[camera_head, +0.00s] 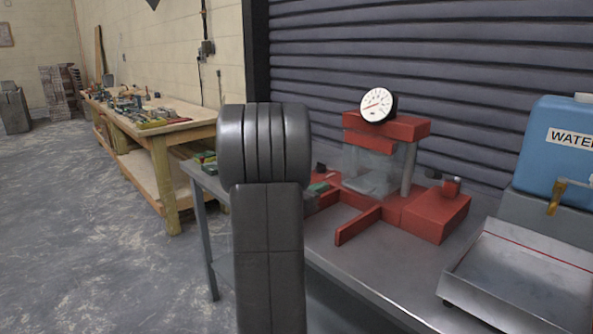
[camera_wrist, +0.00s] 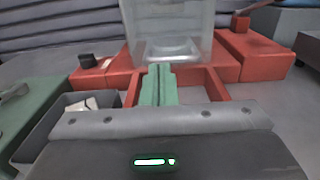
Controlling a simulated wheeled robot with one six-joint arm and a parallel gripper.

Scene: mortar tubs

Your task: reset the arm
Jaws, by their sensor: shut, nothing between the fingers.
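My gripper (camera_wrist: 158,84) shows in the wrist view as two green fingers pressed together, with nothing between them. It points toward the red press (camera_wrist: 240,58) and its clear guard (camera_wrist: 168,30), and appears to be over the opening of the press's red front frame. I cannot tell the height above it. In the head view my upright grey arm fills the middle and hides most of the gripper. The red press (camera_head: 428,212) stands there on the metal bench, right of my arm, with a white dial gauge (camera_head: 376,105) on top.
A grey tub (camera_wrist: 62,125) with something pale inside and a green object (camera_wrist: 30,112) lie left of the gripper. A blue water container (camera_head: 560,150) and a metal tray (camera_head: 520,275) are at the right. A wooden workbench (camera_head: 165,135) stands back left. The left floor is clear.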

